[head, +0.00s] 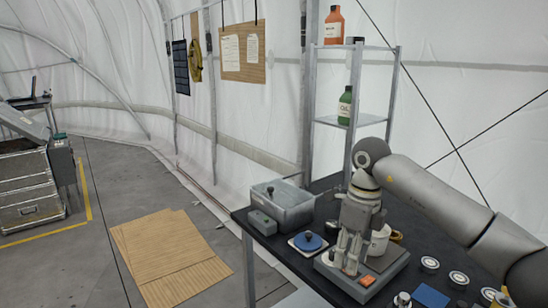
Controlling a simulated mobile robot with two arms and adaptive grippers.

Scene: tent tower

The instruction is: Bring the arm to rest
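My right arm comes in from the right edge and bends down at the shelf. My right gripper (347,264) points down over a grey device with an orange switch (367,281) on the dark table. Its fingers are close to the device's top; I cannot tell whether they touch it or whether they are shut on something. The gripper hides part of the device and of a white round container (379,241) behind it. My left gripper is not in view.
The black table (318,216) holds a grey metal bin (290,212), a blue round lid on a white plate (307,241), and several small round tins (430,264). A shelf with an orange bottle (334,27) and green bottle (345,107) stands behind. Cardboard (168,255) lies on the floor.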

